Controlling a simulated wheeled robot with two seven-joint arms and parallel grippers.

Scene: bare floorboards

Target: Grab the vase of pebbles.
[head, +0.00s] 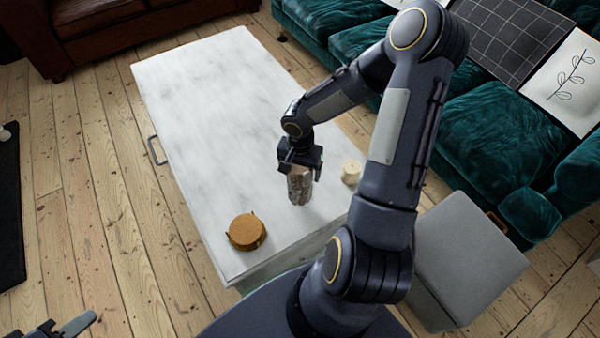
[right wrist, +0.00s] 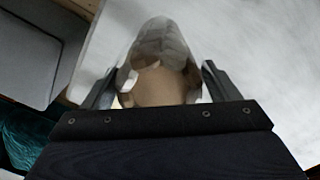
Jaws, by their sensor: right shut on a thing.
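The vase of pebbles (head: 299,186) is a clear, faceted vessel with greyish-brown contents, upright over the white table (head: 215,105) near its front. My right gripper (head: 300,165) reaches down from above and is shut on the vase's upper part. In the right wrist view the vase (right wrist: 161,65) sits between the two fingers of my right gripper (right wrist: 158,88). I cannot tell whether the vase's base touches the table. My left gripper (head: 78,325) shows only in part at the bottom left corner; its jaw state is unclear.
A cream candle (head: 351,172) stands just right of the vase. A round orange-brown box (head: 246,232) sits to its front left. A green sofa (head: 480,140) is at the right, a grey stool (head: 465,250) at the lower right. The table's far half is clear.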

